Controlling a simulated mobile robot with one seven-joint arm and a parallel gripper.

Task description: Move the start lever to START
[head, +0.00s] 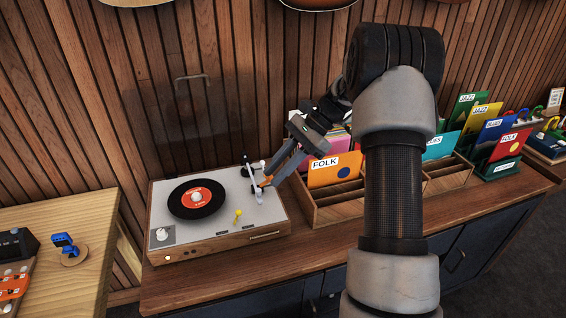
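The turntable (208,238) stands on the wooden counter, with a black record with a red label (197,197) on its platter. A small yellow-tipped lever (238,214) stands up at the front right of its deck. No START marking is legible at this size. The pale tonearm (256,188) is at the right of the deck. My gripper (268,180) reaches down from the upper right, over the right side of the deck by the tonearm, behind and right of the yellow lever. It seems apart from the lever. Its finger gap is unclear from this angle.
A white knob (162,235) is at the turntable's front left corner. Wooden record bins (335,210) with FOLK, BLUES and JAZZ dividers stand close on the right. A light wooden table (75,215) is at left. The wood-slat wall (140,110) is behind.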

